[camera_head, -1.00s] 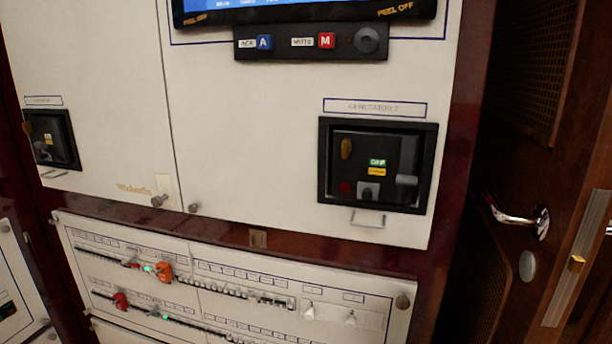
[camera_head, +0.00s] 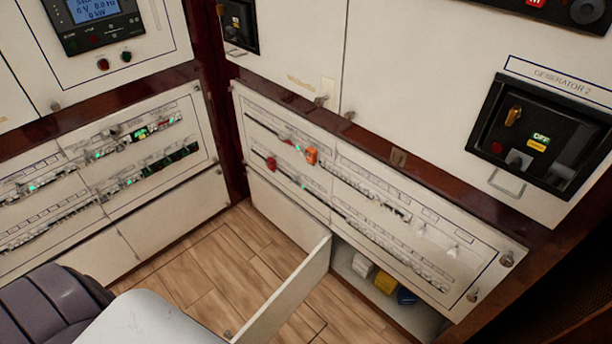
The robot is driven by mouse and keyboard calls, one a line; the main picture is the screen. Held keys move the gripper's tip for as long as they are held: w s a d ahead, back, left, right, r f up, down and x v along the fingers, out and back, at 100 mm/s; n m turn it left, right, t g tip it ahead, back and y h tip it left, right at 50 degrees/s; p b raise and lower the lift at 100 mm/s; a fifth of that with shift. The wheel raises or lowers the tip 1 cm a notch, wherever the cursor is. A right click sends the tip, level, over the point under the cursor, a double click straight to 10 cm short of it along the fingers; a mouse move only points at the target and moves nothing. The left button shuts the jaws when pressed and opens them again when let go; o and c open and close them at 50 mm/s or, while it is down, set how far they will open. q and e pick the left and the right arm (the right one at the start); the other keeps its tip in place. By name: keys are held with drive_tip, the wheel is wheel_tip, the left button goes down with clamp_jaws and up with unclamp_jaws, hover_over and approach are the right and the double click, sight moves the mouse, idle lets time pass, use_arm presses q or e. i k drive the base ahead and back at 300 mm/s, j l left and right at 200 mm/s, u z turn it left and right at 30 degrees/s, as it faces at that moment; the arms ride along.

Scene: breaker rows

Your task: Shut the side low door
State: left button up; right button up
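A low white door (camera_head: 285,295) stands open at the bottom centre, swung out from the low cabinet over the wooden floor. Its hinge side is by the cabinet front, left of the opening. A small knob (camera_head: 228,333) shows near its free edge. Inside the open compartment (camera_head: 345,258) are a white item, a yellow item (camera_head: 385,283) and a blue item (camera_head: 407,296). Neither of my grippers shows in the head view.
A breaker panel (camera_head: 330,165) sits above the opening, and another breaker panel (camera_head: 60,205) is on the left wall. A dark padded seat (camera_head: 40,305) and a pale surface (camera_head: 140,322) fill the lower left. Wooden floor (camera_head: 205,265) is clear between them and the cabinets.

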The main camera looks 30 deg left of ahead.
sight(269, 319)
drive_tip(key=k+j+z, duration=0.1)
drive_tip(key=j, duration=0.3)
drive_tip(key=k+j+z, duration=0.15)
drive_tip(key=j, duration=0.25)
drive_tip(key=k+j+z, duration=0.1)
drive_tip(key=j, duration=0.3)
drive_tip(key=k+j+z, duration=0.15)
drive_tip(key=j, duration=0.2)
drive_tip(key=k+j+z, duration=0.1)
drive_tip(key=j, duration=0.3)
drive_tip(key=j+z, duration=0.45)
drive_tip(key=j, duration=1)
drive_tip(key=k, duration=0.05)
